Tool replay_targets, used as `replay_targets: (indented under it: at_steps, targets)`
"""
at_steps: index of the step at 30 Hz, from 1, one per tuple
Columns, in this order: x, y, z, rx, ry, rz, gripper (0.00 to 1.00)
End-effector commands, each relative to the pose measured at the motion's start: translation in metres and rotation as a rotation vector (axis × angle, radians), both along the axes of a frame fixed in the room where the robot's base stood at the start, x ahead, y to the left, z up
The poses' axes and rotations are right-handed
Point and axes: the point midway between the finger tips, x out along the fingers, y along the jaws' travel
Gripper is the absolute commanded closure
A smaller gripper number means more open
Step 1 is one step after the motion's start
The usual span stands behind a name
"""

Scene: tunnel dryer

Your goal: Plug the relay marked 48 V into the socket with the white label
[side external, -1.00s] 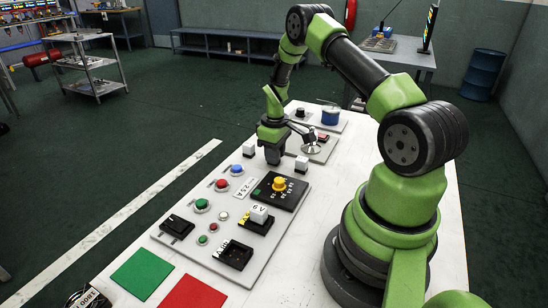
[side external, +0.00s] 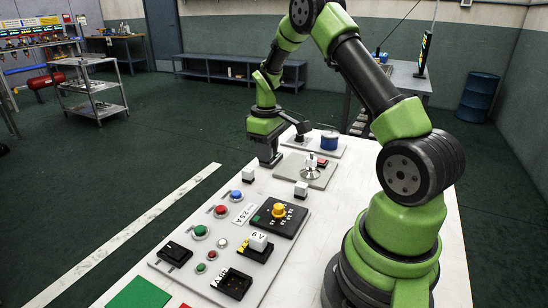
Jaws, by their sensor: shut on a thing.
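My gripper (side external: 269,162) points down at the far left edge of the white table, beyond the grey panel. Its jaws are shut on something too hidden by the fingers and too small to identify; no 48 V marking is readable. A white block (side external: 258,241) with upside-down lettering sits in a black socket (side external: 248,253) with a yellow label on the near part of the panel. Two other white blocks stand farther off, one at left (side external: 248,173) and one at right (side external: 301,189).
Behind are a joystick plate (side external: 311,172) and a blue cylinder (side external: 329,140). A green mat (side external: 140,294) lies at the near left.

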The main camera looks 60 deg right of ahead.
Motion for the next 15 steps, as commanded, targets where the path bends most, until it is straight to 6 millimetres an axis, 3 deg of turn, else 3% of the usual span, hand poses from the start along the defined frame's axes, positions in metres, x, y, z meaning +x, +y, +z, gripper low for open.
replay_targets:
  at_steps: [4,7,12,15]
  targets:
    - [0.010,0.065,0.000,0.001,0.003,0.019,1.00]
    - [0.006,0.118,-0.002,0.000,0.004,0.024,1.00]
    - [-0.019,0.199,-0.003,-0.001,0.002,0.022,1.00]
    - [-0.041,0.233,-0.003,-0.001,0.000,0.019,1.00]
